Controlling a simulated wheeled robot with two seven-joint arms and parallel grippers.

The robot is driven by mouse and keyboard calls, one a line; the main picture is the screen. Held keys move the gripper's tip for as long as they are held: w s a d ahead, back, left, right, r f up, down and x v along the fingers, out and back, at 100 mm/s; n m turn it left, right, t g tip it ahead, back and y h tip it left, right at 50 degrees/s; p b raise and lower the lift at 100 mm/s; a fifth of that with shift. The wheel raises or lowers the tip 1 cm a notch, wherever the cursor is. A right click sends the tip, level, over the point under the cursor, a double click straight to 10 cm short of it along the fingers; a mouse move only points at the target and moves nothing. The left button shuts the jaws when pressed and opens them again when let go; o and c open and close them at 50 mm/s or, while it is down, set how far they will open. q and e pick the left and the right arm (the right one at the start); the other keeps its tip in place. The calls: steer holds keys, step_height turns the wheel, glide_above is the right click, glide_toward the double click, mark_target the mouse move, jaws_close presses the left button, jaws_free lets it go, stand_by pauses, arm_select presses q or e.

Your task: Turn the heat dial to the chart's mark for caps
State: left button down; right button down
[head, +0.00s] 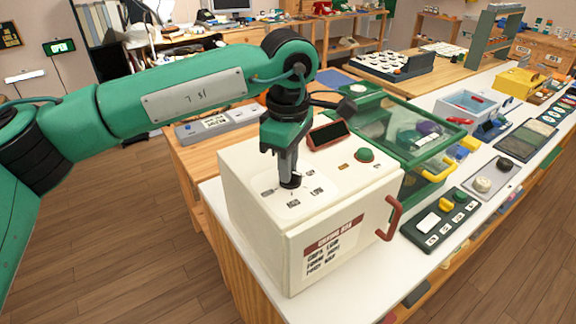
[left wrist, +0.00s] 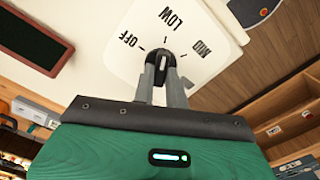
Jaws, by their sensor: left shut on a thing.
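The heat dial (head: 291,182) is a small black knob on top of a cream box (head: 243,200). In the left wrist view the dial (left wrist: 163,63) carries a white line pointing up toward the LOW label (left wrist: 171,18). OFF lies to its left and MID to its right. My left gripper (head: 288,172) reaches down from above and is shut on the dial; its fingers also show in the left wrist view (left wrist: 163,78). The chart (head: 333,247) is on the box's front, and its top line seems to read CAPS LOW. My right gripper is not in view.
A dark screen (head: 327,134) and a green button (head: 365,155) sit on the box top. A red handle (head: 390,218) sticks out at its front right. A green clear-lidded case (head: 408,130) stands behind. A dark panel with knobs (head: 441,220) lies on the counter to the right.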

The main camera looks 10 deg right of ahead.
arm_select(q)
steer(key=shift+r, duration=0.1)
steer(key=c, duration=1.4)
jaws_free()
steer(key=shift+c, duration=0.2)
steer(key=shift+r, duration=0.1)
